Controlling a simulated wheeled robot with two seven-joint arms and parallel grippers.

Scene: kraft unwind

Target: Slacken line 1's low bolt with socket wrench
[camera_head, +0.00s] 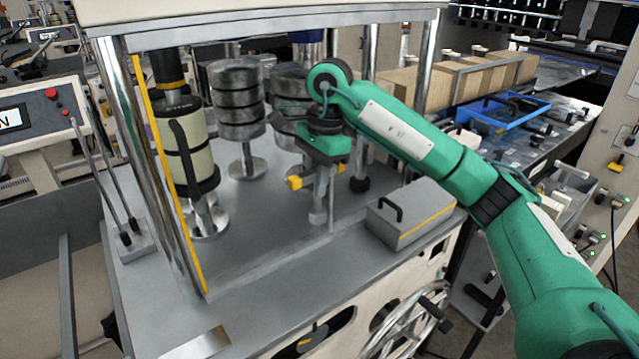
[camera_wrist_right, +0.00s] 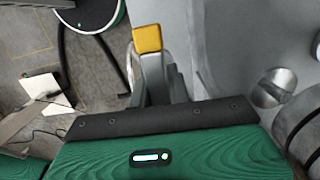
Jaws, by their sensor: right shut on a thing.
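My right gripper (camera_head: 318,178) points down over the grey machine deck, in front of the stacked metal discs. It is shut on a grey tool, which I take to be the socket wrench (camera_head: 318,208); its grey shaft hangs below the jaws, close to the deck. Whether its lower end touches anything cannot be told. Yellow parts show at the jaws. In the right wrist view, a grey piece with a yellow end (camera_wrist_right: 147,40) sticks out beyond the green gripper body. I cannot pick out line 1's low bolt in either view. My left gripper is not in view.
A grey box with a black handle (camera_head: 408,218) stands on the deck (camera_head: 300,265) to the right. Chrome posts, a cream cylinder (camera_head: 183,140) and disc stacks (camera_head: 238,105) surround the work space. A blue tray (camera_head: 508,113) lies on the right-hand bench. The deck's front is mostly clear.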

